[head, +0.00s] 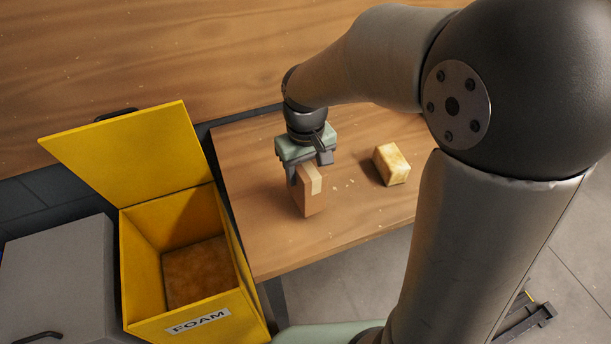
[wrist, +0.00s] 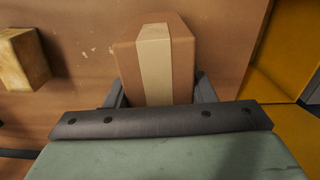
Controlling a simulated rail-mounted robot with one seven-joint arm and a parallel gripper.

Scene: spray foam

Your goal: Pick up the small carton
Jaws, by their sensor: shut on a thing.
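The small carton (head: 309,191) is a brown box with a paler tape strip over its top. It is upright at the wooden table in the head view; I cannot tell whether its base touches the table. My gripper (head: 307,176) points down over the carton and is shut on it, a finger on either side. In the wrist view the carton (wrist: 155,62) sits between the two fingers of my gripper (wrist: 157,92), with its tape strip running down the middle. The fingers and palm hide part of the carton.
A yellowish foam block (head: 391,164) lies on the table (head: 270,250) to the right of the carton. An open yellow bin (head: 180,319) labelled FOAM stands left of the table, with a brown block (head: 198,272) inside. A grey lidded bin (head: 60,275) is further left.

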